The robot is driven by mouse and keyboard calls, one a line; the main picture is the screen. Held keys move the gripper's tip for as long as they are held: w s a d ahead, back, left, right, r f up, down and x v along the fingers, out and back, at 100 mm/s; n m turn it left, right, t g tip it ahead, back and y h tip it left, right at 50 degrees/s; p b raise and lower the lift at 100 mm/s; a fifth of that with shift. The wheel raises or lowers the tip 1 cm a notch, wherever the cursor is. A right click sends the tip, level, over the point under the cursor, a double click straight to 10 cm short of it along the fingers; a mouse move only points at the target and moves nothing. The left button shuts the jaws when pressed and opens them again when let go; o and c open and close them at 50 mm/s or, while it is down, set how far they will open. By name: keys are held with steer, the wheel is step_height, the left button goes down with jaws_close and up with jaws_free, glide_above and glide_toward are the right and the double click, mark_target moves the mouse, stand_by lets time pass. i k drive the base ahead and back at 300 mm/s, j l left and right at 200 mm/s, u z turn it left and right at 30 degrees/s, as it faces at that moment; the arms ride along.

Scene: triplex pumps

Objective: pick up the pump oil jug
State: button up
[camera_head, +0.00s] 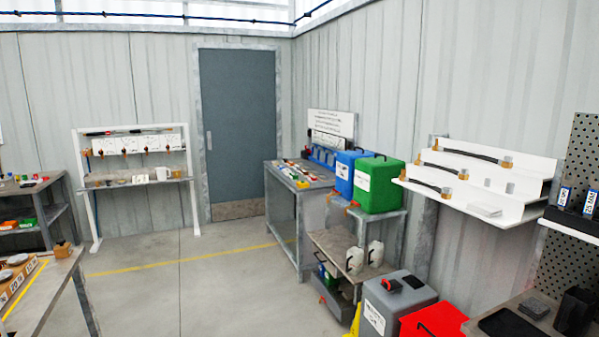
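Two white jugs stand side by side on a low brown shelf (330,240) right of the middle. The left jug (354,262) and the right jug (376,254) both show dark marks or handles. Their labels are too small to read, so I cannot tell which, if either, is the pump oil jug. My gripper is not in view.
A blue case (345,178) and a green case (378,185) sit above the jugs. A grey bin (395,305) and a red box (433,320) stand in front, at the right. A workbench (298,190) is behind. The concrete floor (220,290) is clear on the left.

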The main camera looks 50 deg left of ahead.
mark_target(354, 256)
steer(key=i+j+u, duration=0.2)
steer(key=j, duration=0.3)
steer(key=i+j+u, duration=0.2)
steer(key=j, duration=0.25)
steer(key=i+j+u, duration=0.2)
steer(key=j, duration=0.3)
steer(key=i+j+u, duration=0.2)
steer(key=j, duration=0.2)
steer(key=i+j+u, duration=0.2)
steer(key=j, duration=0.2)
steer(key=i+j, duration=0.3)
steer(key=j, duration=0.2)
steer(key=i+j, duration=0.65)
steer(key=j, duration=0.3)
steer(key=z, duration=0.35)
steer(key=i+j+z, duration=0.2)
steer(key=j+z, duration=0.3)
steer(key=i+j+z, duration=0.15)
steer(key=j+z, duration=1.3)
steer(key=k+j, duration=0.1)
steer(key=j, duration=0.7)
steer(key=k+j+z, duration=0.1)
steer(key=j, duration=0.3)
steer(key=k+j, duration=0.15)
steer(key=j, duration=0.25)
steer(key=k+j, duration=0.1)
steer(key=j, duration=0.3)
steer(key=k+j+z, duration=0.1)
steer(key=j, duration=0.25)
